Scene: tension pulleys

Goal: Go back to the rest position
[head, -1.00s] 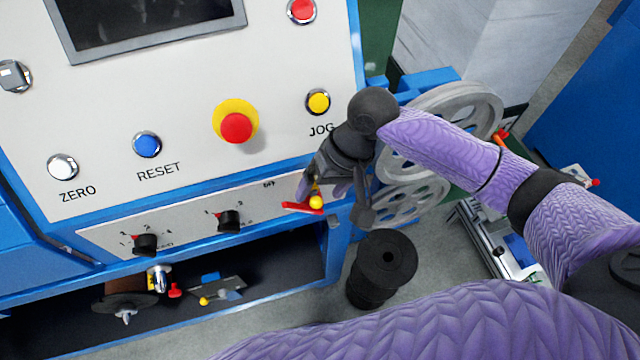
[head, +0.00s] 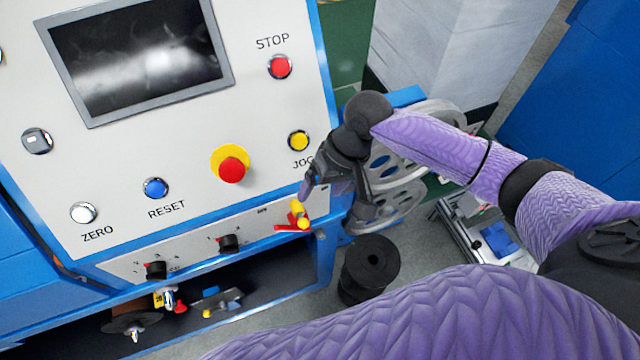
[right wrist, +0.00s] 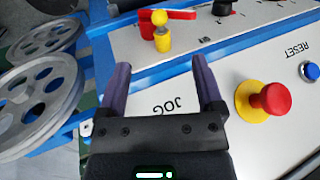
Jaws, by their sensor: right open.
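My right gripper (head: 330,203) is in front of the lower right part of the control panel (head: 120,160), just right of a red and yellow rotary switch (head: 297,217). In the right wrist view its two purple-padded fingers (right wrist: 160,72) are spread wide with nothing between them. The switch (right wrist: 160,30) stands beyond the fingertips, apart from them, in that view. The JOG label shows between the fingers. My left gripper is not in view.
Grey spoked pulleys (head: 385,210) stand right of the panel, close behind my right gripper. A black spool (head: 370,262) stands on the floor below. An emergency stop button (head: 232,168) sits on the panel. An open shelf with tools (head: 215,300) lies under it.

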